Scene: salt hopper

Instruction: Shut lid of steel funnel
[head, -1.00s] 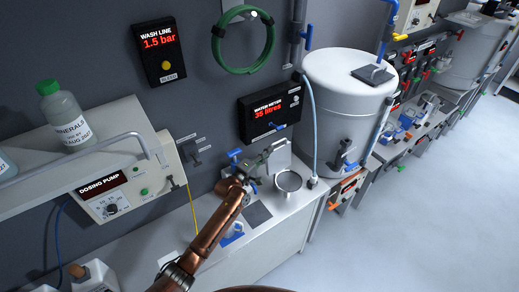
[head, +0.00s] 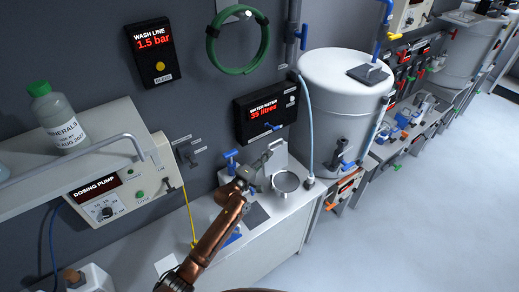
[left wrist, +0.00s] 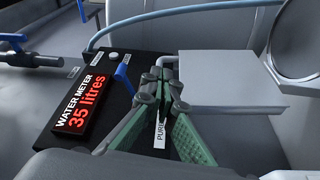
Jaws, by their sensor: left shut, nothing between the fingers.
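The steel funnel (head: 286,182) is a round, open-mouthed metal vessel on the white bench, beside the water meter. Its round mouth also seems to show at the top right of the left wrist view (left wrist: 298,38). A pale flat plate, which looks like its lid (head: 278,157), stands raised at the funnel's back. It shows as a grey plate in the left wrist view (left wrist: 228,78). My left gripper (head: 279,145) is shut and empty, its tips close beside the plate's left edge. I cannot tell if they touch. My right gripper is not in view.
The water meter (head: 266,112) is on the wall just behind my left gripper. A blue-handled valve (head: 231,160) stands left of it. A large white tank (head: 340,100) and a pale hose (head: 306,120) are to the right. The dosing pump (head: 112,190) is at left.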

